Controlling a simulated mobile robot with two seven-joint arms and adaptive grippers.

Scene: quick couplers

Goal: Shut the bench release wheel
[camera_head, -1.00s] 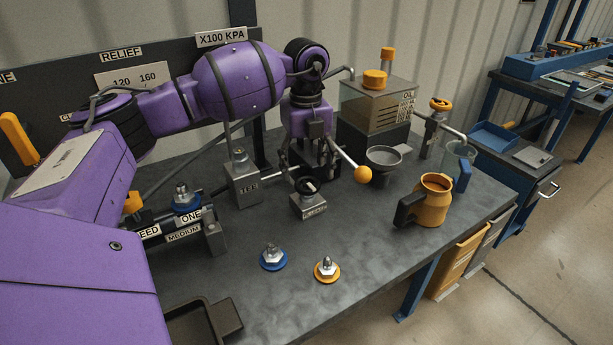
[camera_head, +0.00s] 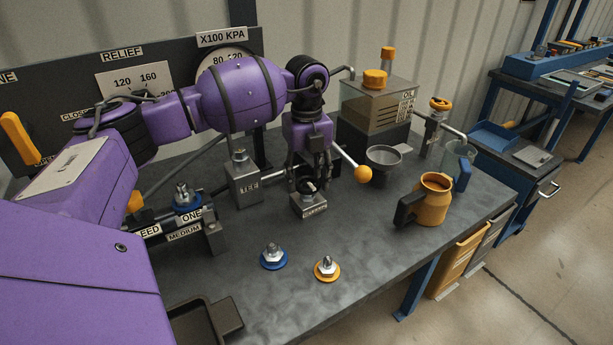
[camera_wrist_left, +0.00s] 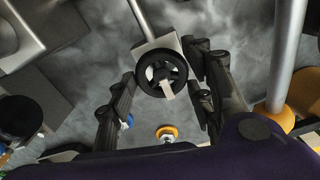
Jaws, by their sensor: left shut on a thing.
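The release wheel (camera_head: 307,186) is a small black handwheel on a grey metal block with a label (camera_head: 314,209), on the bench. My left gripper (camera_head: 311,176) points down over it with its fingers at the wheel. In the left wrist view the wheel (camera_wrist_left: 150,88), with dark spokes and a pale pointer mark, lies between the two black fingers (camera_wrist_left: 163,88). The gripper is shut on the wheel; the exact contact points are hard to see. My right gripper is out of view.
A lever with an orange ball (camera_head: 363,174) sticks out just right of my gripper. The TEE block (camera_head: 242,184) stands to the left. A funnel (camera_head: 384,158) and an orange jug (camera_head: 433,202) stand to the right. Blue (camera_head: 273,258) and orange (camera_head: 327,269) couplers lie in front.

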